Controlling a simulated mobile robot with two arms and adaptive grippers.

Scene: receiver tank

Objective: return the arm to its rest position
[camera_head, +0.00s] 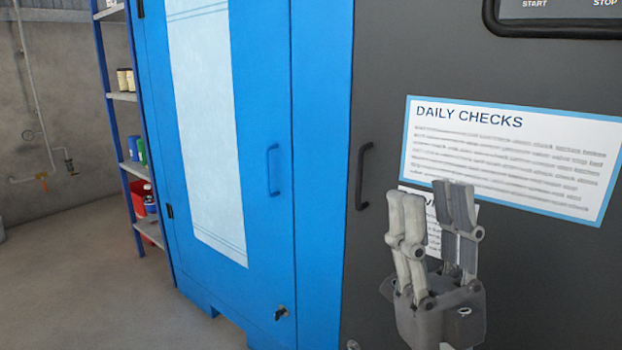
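My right gripper (431,195) stands upright at the lower right of the head view, with its fingertips pointing up. Its light grey left finger and darker right finger are apart, with a gap between them. Nothing is held in the gap. It is in front of the dark grey cabinet (390,80) and covers part of a small white notice (433,236). I cannot tell whether it touches the cabinet front. My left gripper is not in view.
The dark cabinet has a black handle (364,176) and a "DAILY CHECKS" sign (510,155). A blue cabinet (262,90) with a blue handle (273,170) stands to its left. Shelving (122,97) is further left. The floor (80,270) at the lower left is clear.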

